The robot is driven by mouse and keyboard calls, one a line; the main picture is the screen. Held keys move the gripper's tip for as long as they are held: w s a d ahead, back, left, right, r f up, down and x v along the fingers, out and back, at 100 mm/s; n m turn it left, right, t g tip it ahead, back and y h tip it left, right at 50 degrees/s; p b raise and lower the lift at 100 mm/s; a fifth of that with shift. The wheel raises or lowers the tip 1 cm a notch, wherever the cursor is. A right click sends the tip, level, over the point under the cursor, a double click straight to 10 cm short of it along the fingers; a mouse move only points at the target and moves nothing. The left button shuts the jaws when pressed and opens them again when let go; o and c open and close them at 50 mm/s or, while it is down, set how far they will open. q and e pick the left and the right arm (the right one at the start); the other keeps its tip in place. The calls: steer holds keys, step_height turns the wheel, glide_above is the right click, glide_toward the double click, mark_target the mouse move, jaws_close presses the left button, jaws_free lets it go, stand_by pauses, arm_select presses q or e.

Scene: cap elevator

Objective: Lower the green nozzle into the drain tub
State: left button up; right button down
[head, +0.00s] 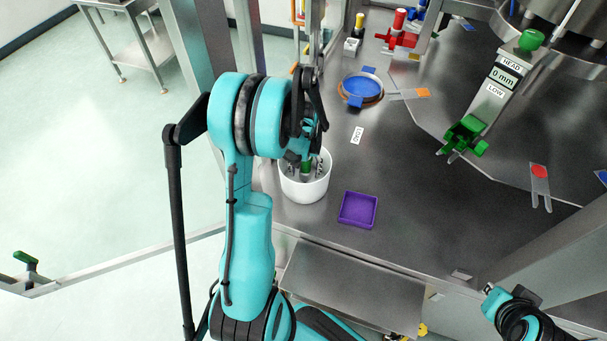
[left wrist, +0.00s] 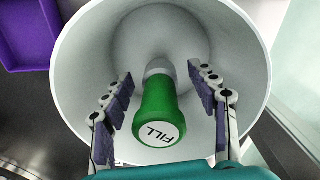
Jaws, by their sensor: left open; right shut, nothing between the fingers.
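The white drain tub (head: 305,190) stands on the steel worktop at the centre left; its inside fills most of the left wrist view (left wrist: 82,65). The green nozzle (left wrist: 158,108), with a grey collar and a cap marked FILL, is inside the tub. A bit of its green shows in the head view (head: 305,167). My left gripper (left wrist: 166,103) is open, with one finger on each side of the nozzle and gaps between. In the head view my left gripper (head: 306,158) reaches down into the tub. My right gripper (head: 489,289) is shut and empty at the lower right.
A purple tray (head: 358,209) sits just right of the tub. A blue round lid (head: 361,88) lies behind. A HEAD scale post (head: 494,95) with a green clamp (head: 464,136) stands at the right. A red valve (head: 398,38) is at the back.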

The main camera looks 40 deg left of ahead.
arm_select(q)
step_height(320, 180, up, 12)
steer(key=shift+f, duration=0.1)
steer(key=s+d+r+m+t, duration=0.3)
steer(key=s+d, duration=0.2)
steer(key=d, duration=0.5)
steer(key=s+d+r+m+t, duration=0.2)
steer(key=s+d+m+t, duration=0.1)
steer(key=d, duration=0.8)
steer(key=s+t, duration=0.1)
steer(key=s, duration=0.1)
steer(key=shift+s+r+m+b, duration=0.3)
steer(key=shift+r+b, duration=0.1)
